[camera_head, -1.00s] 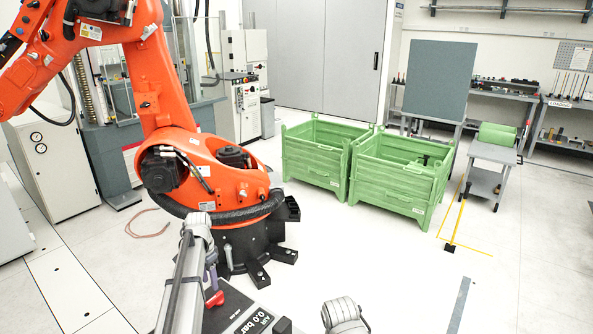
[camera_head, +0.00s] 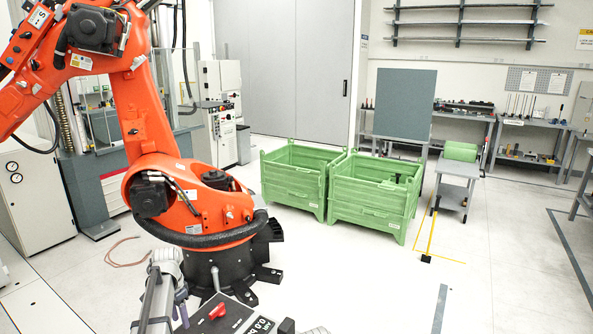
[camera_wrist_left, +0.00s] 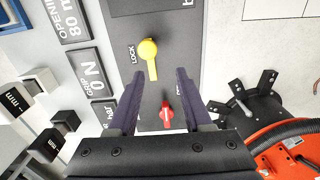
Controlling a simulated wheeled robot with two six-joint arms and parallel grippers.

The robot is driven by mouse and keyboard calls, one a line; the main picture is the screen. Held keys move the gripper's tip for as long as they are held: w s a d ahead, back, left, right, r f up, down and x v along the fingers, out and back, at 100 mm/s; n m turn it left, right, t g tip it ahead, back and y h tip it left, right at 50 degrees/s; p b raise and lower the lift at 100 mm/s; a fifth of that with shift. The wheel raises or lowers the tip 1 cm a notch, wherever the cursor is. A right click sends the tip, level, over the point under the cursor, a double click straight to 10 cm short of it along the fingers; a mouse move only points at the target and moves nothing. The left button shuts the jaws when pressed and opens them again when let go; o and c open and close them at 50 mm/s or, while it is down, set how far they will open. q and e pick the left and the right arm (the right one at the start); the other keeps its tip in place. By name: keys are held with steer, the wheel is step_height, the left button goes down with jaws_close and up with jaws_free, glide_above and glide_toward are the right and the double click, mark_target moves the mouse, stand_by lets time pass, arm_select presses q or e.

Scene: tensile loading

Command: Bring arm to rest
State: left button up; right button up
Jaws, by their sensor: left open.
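My left gripper (camera_head: 180,306) is low at the lower left of the head view, beside the dark control panel (camera_head: 240,322). In the left wrist view its two dark purple fingers (camera_wrist_left: 160,92) are spread apart with nothing between them. They point over the panel, which carries a yellow lever (camera_wrist_left: 149,58) marked LOCK and a red knob (camera_wrist_left: 167,115). The red knob also shows in the head view (camera_head: 217,311), just right of the gripper. At the bottom edge only a small grey piece of my right arm shows, and its gripper is out of view.
A large orange robot arm (camera_head: 145,115) on a black base stands at the left. Two green crates (camera_head: 290,183) stand mid-floor, with a grey cart (camera_head: 455,185) to their right. Workbenches line the back right.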

arm_select(q)
steer(key=shift+s+d+r, duration=0.1)
steer(key=shift+s+d, duration=0.15)
steer(key=shift+s, duration=0.25)
steer(key=shift+s+d, duration=0.25)
steer(key=shift+s, duration=0.25)
steer(key=s+d+n+y, duration=0.1)
steer(key=s+d+n, duration=0.1)
steer(key=s+d, duration=2.3)
steer(key=d, duration=0.3)
steer(key=shift+d, duration=0.3)
arm_select(e)
steer(key=shift+s+a, duration=0.1)
steer(key=shift+s, duration=0.1)
